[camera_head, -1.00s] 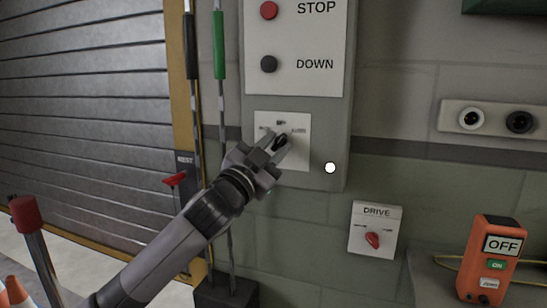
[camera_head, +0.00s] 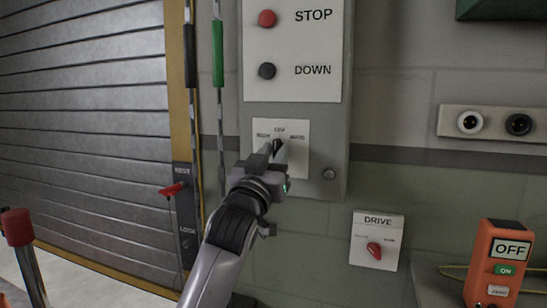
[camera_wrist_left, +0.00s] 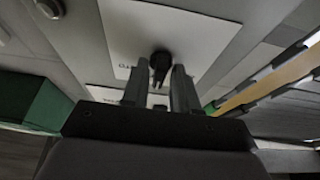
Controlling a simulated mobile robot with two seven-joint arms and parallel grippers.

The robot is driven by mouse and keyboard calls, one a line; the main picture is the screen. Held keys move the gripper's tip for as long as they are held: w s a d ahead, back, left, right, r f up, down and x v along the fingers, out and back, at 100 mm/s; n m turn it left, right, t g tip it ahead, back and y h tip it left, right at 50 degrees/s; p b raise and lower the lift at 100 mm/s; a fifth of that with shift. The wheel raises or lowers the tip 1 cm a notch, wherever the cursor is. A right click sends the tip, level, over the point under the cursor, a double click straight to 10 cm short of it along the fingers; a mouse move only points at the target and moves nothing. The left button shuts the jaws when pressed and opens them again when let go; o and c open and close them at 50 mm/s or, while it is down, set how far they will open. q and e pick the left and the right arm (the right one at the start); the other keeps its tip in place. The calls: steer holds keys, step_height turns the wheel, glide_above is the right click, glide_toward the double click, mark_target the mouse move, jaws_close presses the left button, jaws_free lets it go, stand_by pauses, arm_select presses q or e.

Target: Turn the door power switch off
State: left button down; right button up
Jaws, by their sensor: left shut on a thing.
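The door power switch is a black rotary knob (camera_head: 278,145) on a white plate (camera_head: 299,165) with labels, the top one reading OFF and the right one AUTO. The knob points about straight up, toward OFF. My left gripper (camera_head: 274,152) comes from below and is shut on the knob. In the left wrist view, the knob (camera_wrist_left: 160,60) sits between the two dark fingers of the left gripper (camera_wrist_left: 158,82), which partly hide the plate (camera_wrist_left: 200,32). A small round lamp (camera_head: 329,174) at the box's lower right is dark. My right gripper is not in view.
Above the plate are a red STOP button (camera_head: 267,18) and a black DOWN button (camera_head: 267,71). A DRIVE switch (camera_head: 375,250) and an orange device (camera_head: 497,262) reading OFF are at the lower right.

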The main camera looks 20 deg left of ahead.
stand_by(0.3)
arm_select(q)
steer(key=c, duration=1.2)
jaws_free()
steer(key=shift+o, duration=0.2)
steer(key=b+v, duration=0.1)
steer(key=v, duration=0.6)
steer(key=shift+f, duration=0.1)
